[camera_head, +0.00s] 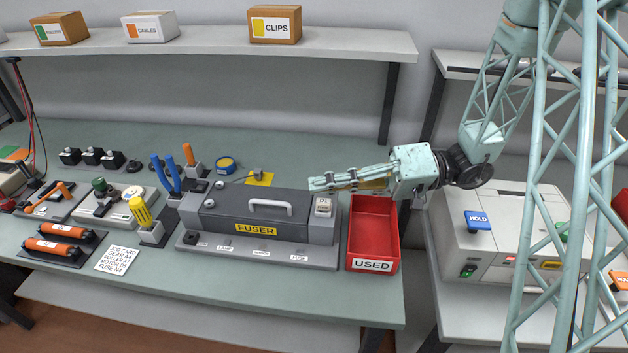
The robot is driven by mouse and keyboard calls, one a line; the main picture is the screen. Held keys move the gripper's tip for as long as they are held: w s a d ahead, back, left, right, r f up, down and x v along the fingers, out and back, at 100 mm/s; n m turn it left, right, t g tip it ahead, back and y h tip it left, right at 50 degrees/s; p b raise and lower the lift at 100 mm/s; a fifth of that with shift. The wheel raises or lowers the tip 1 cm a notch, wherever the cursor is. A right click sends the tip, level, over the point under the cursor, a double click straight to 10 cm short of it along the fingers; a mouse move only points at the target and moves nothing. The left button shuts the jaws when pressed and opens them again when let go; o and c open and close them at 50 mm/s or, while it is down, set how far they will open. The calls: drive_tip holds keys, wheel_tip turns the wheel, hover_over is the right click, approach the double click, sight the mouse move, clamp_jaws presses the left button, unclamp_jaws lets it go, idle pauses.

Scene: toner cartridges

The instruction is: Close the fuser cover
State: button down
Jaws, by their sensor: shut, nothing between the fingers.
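The fuser (265,230) is a long dark grey unit on a base plate at the middle of the bench, with a yellow FUSER label on its front. Its cover (232,203) lies over the top, with a light handle (270,206); it looks down, but I cannot tell whether it is fully seated. My gripper (318,184) is shut and empty, pointing left. In the picture it is just above and behind the fuser's right end, beside a light switch-like block (323,206). I cannot tell its exact height or whether it touches anything.
A red USED bin (372,232) stands right of the fuser, below my arm. Blue-handled and yellow-handled tools (142,213) stand close on the left. Orange rollers (60,239) lie further left. A white machine (500,240) is at the right. The bench front is mostly clear.

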drive_tip(key=shift+s+f, duration=0.55)
drive_tip(key=shift+a, duration=0.1)
drive_tip(key=shift+r, duration=0.15)
drive_tip(key=shift+r+p, duration=0.45)
drive_tip(key=shift+r, duration=1.55)
drive_tip(key=s+d+r+p, duration=0.1)
drive_tip(key=d+r+p, duration=0.1)
drive_tip(key=d, duration=0.7)
drive_tip(key=shift+s+d, duration=0.3)
drive_tip(key=shift+s, duration=0.1)
drive_tip(key=shift+r, duration=0.1)
